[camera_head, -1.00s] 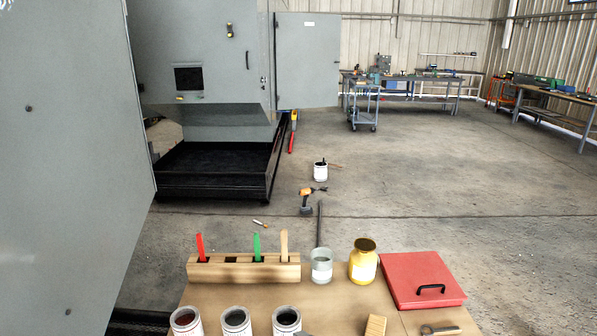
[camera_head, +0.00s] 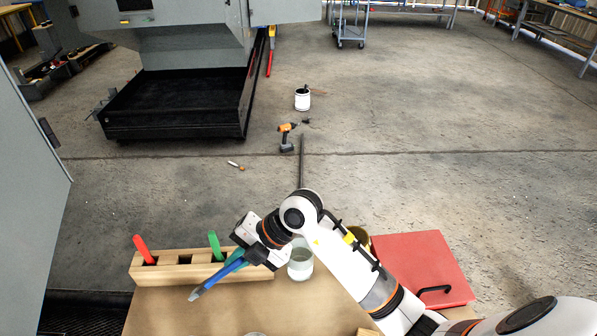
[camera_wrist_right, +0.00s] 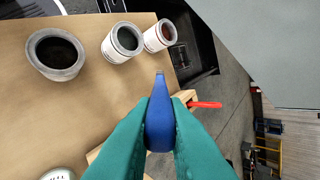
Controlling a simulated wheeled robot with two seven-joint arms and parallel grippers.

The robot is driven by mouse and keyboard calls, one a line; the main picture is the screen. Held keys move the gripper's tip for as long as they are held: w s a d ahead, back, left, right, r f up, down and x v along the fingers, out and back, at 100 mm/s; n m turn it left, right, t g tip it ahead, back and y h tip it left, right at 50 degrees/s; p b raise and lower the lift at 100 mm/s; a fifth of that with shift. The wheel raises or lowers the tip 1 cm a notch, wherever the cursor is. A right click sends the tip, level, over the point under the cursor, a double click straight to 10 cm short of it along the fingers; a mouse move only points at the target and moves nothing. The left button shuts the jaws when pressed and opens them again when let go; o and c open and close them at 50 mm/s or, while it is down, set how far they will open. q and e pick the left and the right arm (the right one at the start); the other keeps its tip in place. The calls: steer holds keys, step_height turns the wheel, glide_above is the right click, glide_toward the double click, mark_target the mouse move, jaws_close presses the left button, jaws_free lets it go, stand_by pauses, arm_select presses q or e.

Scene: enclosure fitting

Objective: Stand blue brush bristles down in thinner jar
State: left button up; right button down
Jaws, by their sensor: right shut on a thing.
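My right gripper (camera_head: 238,257) is shut on the blue brush (camera_head: 214,280), in front of the wooden rack. The brush is tilted, its free end pointing down and left, away from the jar. In the right wrist view the teal fingers (camera_wrist_right: 160,122) pinch the blue brush (camera_wrist_right: 160,108), with a small grey end beyond. I cannot tell whether that end carries bristles. The clear thinner jar (camera_head: 300,268) stands just right of the gripper, upright and partly covered by my arm. My left gripper is not in view.
The wooden rack (camera_head: 165,276) holds a red brush (camera_head: 143,248) and a green brush (camera_head: 215,245). A yellow jar (camera_head: 363,238) is mostly hidden behind my arm. A red case (camera_head: 425,262) lies right. Open paint cans (camera_wrist_right: 57,52) (camera_wrist_right: 123,41) (camera_wrist_right: 159,37) stand on the table.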

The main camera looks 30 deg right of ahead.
arm_select(q)
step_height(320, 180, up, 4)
steer(key=p, duration=0.4)
arm_select(e)
steer(key=w+d+r+n+g+h, duration=0.2)
steer(key=w+d+r+h, duration=0.15)
steer(key=d, duration=0.65)
steer(key=w+d+r+n+g+h, duration=0.1)
steer(key=w+d+r+h, duration=0.3)
steer(key=d, duration=0.5)
arm_select(q)
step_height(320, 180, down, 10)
steer(key=b, duration=1)
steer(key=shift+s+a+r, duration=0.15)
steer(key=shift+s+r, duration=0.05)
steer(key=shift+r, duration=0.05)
arm_select(e)
step_height(320, 180, down, 15)
steer(key=w, duration=0.1)
steer(key=shift+w, duration=0.15)
steer(key=shift+h, duration=0.25)
steer(key=c, duration=1.4)
jaws_free()
steer(key=shift+o, duration=0.2)
steer(key=shift+r, duration=0.1)
